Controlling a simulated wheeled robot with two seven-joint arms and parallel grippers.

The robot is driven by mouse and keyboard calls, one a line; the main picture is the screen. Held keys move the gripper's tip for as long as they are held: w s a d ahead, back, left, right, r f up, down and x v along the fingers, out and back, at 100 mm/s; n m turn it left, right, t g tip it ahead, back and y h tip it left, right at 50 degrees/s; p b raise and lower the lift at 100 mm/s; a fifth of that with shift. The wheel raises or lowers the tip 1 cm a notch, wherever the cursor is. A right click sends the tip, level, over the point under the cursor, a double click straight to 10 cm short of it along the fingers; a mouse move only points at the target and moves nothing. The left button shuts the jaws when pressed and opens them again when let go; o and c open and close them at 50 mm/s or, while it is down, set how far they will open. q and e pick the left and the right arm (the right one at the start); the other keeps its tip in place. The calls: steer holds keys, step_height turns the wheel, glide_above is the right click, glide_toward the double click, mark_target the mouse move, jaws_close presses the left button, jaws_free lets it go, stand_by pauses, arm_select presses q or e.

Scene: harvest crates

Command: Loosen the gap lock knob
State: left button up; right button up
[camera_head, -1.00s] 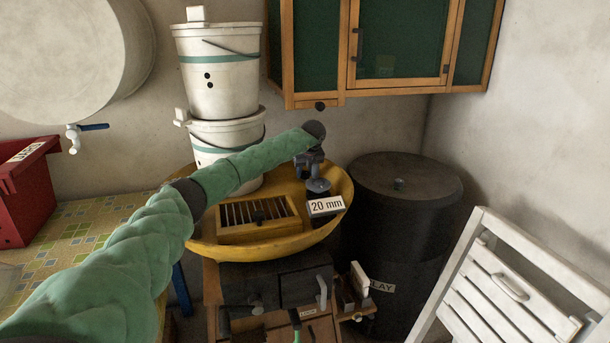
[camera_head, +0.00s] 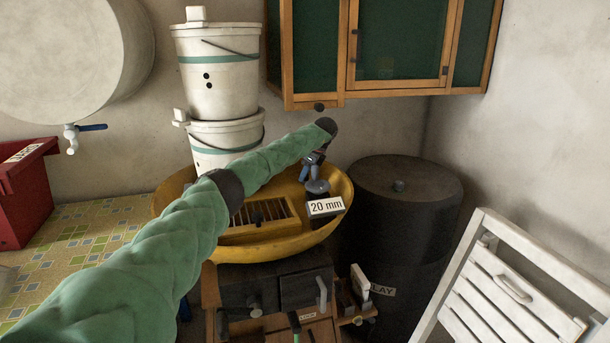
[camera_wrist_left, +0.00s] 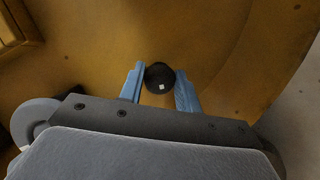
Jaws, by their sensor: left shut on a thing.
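The lock knob (camera_wrist_left: 160,77) is a small black round knob with a pale square mark, over the yellow tub. In the left wrist view it sits between the two blue fingers of my left gripper (camera_wrist_left: 160,88), which is shut on it. In the head view my left gripper (camera_head: 312,168) points down over the right part of the yellow tub (camera_head: 290,243), and the knob is hidden there. A grey round disc (camera_head: 317,187) stands just in front of the gripper, beside a white "20 mm" sign (camera_head: 326,207). My right gripper is out of view.
A slatted wooden box (camera_head: 250,236) sits in the tub, left of the gripper. Stacked white buckets (camera_head: 217,75) stand behind my left forearm. A dark barrel (camera_head: 400,190) and white folding chair (camera_head: 500,285) are to the right; a wooden cabinet (camera_head: 345,60) hangs above.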

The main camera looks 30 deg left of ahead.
arm_select(q)
steer(key=shift+n+g, duration=0.4)
steer(key=shift+n, duration=0.6)
steer(key=shift+h, duration=0.3)
steer(key=o, duration=1)
steer(key=shift+f, duration=0.1)
steer(key=shift+c, duration=0.2)
steer(key=shift+w, duration=0.1)
